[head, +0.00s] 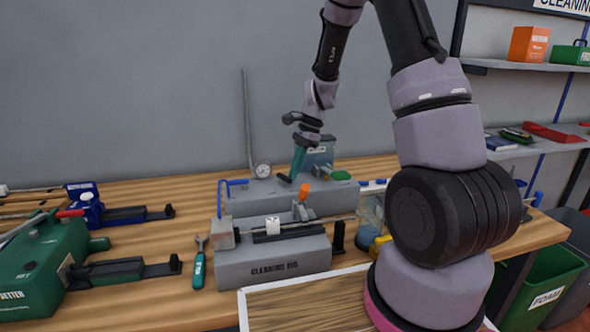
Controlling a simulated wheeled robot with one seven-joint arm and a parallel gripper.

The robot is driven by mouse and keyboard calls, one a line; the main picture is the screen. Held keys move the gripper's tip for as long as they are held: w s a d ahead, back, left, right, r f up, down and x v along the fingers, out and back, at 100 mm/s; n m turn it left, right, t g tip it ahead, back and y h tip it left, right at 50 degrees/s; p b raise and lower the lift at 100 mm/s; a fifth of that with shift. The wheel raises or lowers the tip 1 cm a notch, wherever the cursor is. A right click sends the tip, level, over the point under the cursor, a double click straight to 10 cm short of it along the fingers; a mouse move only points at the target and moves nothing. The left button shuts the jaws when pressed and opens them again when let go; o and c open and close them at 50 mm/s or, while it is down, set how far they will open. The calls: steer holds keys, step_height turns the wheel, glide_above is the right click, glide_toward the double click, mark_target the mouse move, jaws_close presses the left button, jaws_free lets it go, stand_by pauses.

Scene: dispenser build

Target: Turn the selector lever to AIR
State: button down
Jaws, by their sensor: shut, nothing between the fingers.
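The grey dispenser unit (326,198) stands at the back of the bench. It carries a round gauge (262,171), a tall thin post (247,115) and a blue-grey box (320,155) with a small label that I cannot read. My gripper (287,178) points down over the unit, right of the gauge, and looks shut and empty. A green knob-like part (341,176) sits to its right and an orange knob (304,189) just below. I cannot tell which part is the selector lever, nor read any AIR mark. My gripper hides part of the unit; contact is unclear.
The grey cleaning rig (272,266) stands in front, with a wrench (199,264) to its left. A green setter (36,268) and a blue device (86,206) are further left. A wooden tray (300,303) is at the front. My arm covers the right side.

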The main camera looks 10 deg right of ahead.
mark_target(286, 179)
steer(key=m+t, duration=0.1)
steer(key=m, duration=0.1)
steer(key=s+a+m, duration=0.1)
steer(key=m, duration=0.1)
steer(key=shift+s+t, duration=0.2)
steer(key=shift+t, duration=0.2)
steer(key=m, duration=0.2)
steer(key=a+m+t, duration=0.1)
steer(key=shift+s+a+m, duration=0.1)
steer(key=shift+s+m, duration=0.25)
steer(key=shift+m, duration=0.05)
steer(key=shift+a, duration=0.25)
steer(key=shift+w, duration=0.75)
steer(key=shift+d, duration=0.2)
